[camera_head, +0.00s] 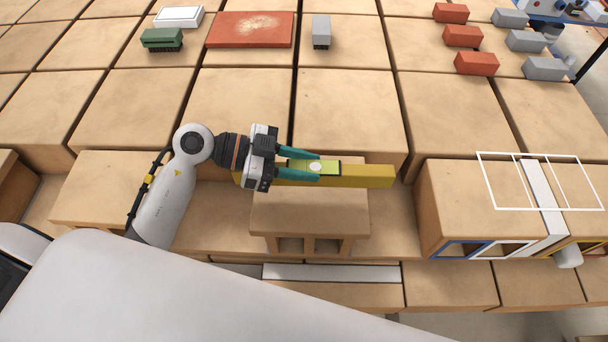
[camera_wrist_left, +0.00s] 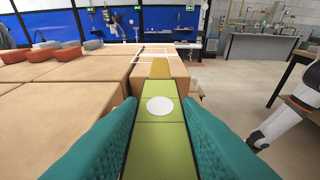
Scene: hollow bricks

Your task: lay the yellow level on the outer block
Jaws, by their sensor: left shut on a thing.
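The yellow level (camera_head: 365,176) is a long bar with a green top section and a white round spot. My left gripper (camera_head: 312,169) is shut on it, one teal finger along each side. It lies level, pointing right, over a hollow block (camera_head: 310,222); I cannot tell whether it touches. In the left wrist view the level (camera_wrist_left: 158,140) runs straight away between the fingers, its yellow end far off. At the right stands a larger hollow block (camera_head: 470,200) with a white outline over its top, likely the outer block.
Behind, on the block tops, are a red slab (camera_head: 250,30), a green brush-like item (camera_head: 162,39), a grey piece (camera_head: 321,31), and several red and grey bricks. The block tops between are clear.

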